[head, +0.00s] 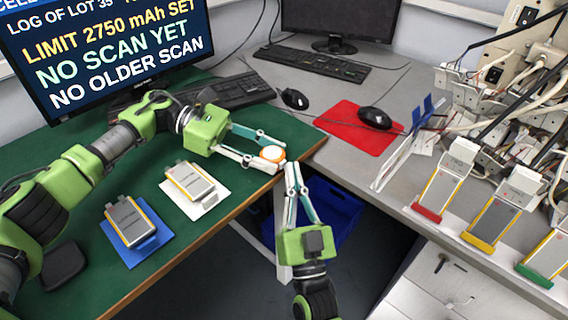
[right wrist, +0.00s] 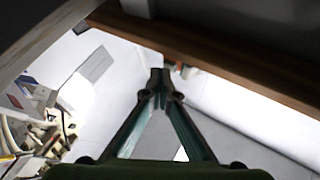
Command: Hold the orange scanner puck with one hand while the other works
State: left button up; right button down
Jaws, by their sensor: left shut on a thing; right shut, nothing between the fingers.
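The orange scanner puck (head: 272,153), orange on top with a white body, is between the fingertips of my left gripper (head: 277,157) at the green table's right corner. The left gripper is shut on it. My right gripper (head: 291,165) is shut and empty, its tips just right of and below the puck in the head view. In the right wrist view its fingers (right wrist: 158,78) meet with nothing between them. One pouch cell (head: 127,222) lies on a blue mat (head: 152,245). Another pouch cell (head: 190,180) lies on a white mat (head: 212,201).
A monitor (head: 110,50) reads "LIMIT 2750 mAh SET", "NO SCAN YET" and "NO OLDER SCAN". Cells stand in red (head: 427,213), yellow (head: 477,242) and green (head: 533,276) holders among cables at right. A blue bin (head: 335,215) is below, between the tables.

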jog(key=shift+s+d, duration=0.35)
jog(key=shift+d, duration=0.05)
jog(key=s+d, duration=0.3)
jog(key=shift+s+d, duration=0.3)
dwell(0.8)
pick_arm(q)
jog(key=o, duration=0.9)
